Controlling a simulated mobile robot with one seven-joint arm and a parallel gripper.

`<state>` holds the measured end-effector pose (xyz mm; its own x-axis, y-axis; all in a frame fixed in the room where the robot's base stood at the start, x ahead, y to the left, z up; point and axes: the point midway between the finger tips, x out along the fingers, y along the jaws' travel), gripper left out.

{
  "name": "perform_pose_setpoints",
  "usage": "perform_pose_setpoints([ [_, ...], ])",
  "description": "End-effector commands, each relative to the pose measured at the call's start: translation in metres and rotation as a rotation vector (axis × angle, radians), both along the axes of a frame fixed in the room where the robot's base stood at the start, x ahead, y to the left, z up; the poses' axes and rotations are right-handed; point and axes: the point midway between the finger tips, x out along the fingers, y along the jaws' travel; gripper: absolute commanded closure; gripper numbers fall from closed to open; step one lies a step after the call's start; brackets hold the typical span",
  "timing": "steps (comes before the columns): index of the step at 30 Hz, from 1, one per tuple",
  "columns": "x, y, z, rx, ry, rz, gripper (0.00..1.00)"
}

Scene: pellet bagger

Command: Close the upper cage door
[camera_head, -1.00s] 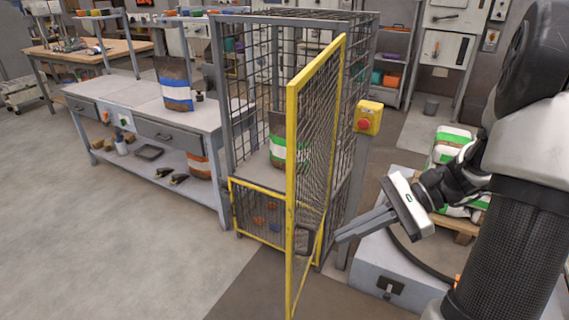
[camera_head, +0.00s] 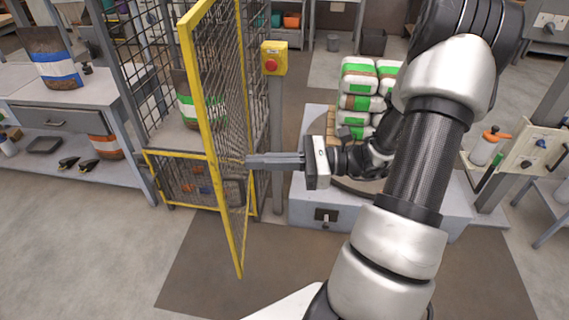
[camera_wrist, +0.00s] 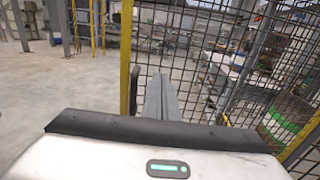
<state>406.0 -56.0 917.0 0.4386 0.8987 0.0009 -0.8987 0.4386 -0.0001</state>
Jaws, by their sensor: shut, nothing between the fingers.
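The upper cage door (camera_head: 204,110) is a yellow frame with dark wire mesh. It stands open, swung out from the cage. In the wrist view its yellow edge post (camera_wrist: 126,60) and mesh (camera_wrist: 210,50) fill much of the picture, with a dark handle (camera_wrist: 134,92) beside the post. My gripper (camera_head: 249,161) is shut and empty, its fingers pointing left at the right-hand face of the door, near the mesh. In the wrist view the shut fingers (camera_wrist: 160,92) sit just right of the handle. I cannot tell whether they touch the door.
A lower yellow-framed mesh panel (camera_head: 168,155) closes the cage's bottom. A bag with a green band (camera_head: 188,103) stands inside. A yellow box with a red button (camera_head: 272,60) stands on a post to the right. Stacked bags (camera_head: 360,76) lie behind my arm. Floor left of the door is clear.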

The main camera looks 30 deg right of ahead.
Motion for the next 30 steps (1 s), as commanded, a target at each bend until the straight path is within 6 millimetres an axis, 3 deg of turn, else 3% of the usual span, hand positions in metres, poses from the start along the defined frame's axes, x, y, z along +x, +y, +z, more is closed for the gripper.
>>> perform_pose_setpoints([
  [3, 0.008, 0.018, -0.002, 0.000, -0.001, 0.002, 1.00],
  [9, 0.016, 0.033, -0.001, -0.001, 0.000, 0.001, 1.00],
  [30, 0.017, 0.037, 0.001, 0.000, 0.001, -0.008, 1.00],
])
